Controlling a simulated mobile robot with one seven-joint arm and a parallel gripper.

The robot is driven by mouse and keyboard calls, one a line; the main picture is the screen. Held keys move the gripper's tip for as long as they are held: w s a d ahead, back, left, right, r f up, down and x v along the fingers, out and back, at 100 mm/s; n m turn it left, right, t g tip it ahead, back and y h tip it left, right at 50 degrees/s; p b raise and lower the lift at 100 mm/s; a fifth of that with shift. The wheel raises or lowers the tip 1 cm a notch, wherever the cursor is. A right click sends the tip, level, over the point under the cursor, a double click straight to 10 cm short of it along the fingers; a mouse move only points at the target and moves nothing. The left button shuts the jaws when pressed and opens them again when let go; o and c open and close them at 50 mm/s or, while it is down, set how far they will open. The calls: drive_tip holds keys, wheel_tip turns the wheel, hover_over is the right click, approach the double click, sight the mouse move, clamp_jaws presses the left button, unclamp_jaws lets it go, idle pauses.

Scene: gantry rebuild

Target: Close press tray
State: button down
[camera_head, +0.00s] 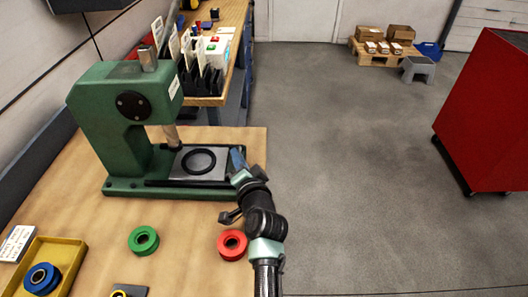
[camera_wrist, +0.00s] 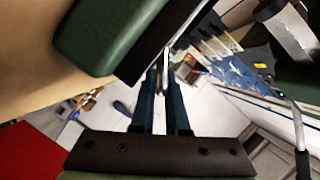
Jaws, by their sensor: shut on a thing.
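The green arbor press (camera_head: 90,108) stands on the wooden workbench at the left. Its tray (camera_head: 222,171), a flat metal plate with a black ring (camera_head: 185,166) on it, lies on the press base and reaches out to the right of the ram. My gripper (camera_head: 237,156) is at the tray's right end. In the wrist view my gripper (camera_wrist: 166,70) has its two blue fingers close together on a thin pale edge, beside the green press base (camera_wrist: 100,35). The fingertips partly hide the spot they hold.
A red ring (camera_head: 232,245) lies under my arm and a green ring (camera_head: 143,240) to its left. A yellow bin (camera_head: 65,255) holds a blue ring (camera_head: 42,279). A red cabinet (camera_head: 487,110) stands at the right; the floor (camera_head: 340,180) between is clear.

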sight(218, 163)
drive_tip(key=a+p, duration=0.1)
drive_tip(key=a, duration=0.4)
drive_tip(key=shift+a+r+p, duration=0.1)
drive_tip(key=shift+a+p, duration=0.05)
drive_tip(key=shift+p, duration=0.25)
drive_tip(key=c, duration=0.9)
unclamp_jaws()
drive_tip(key=shift+a, duration=0.1)
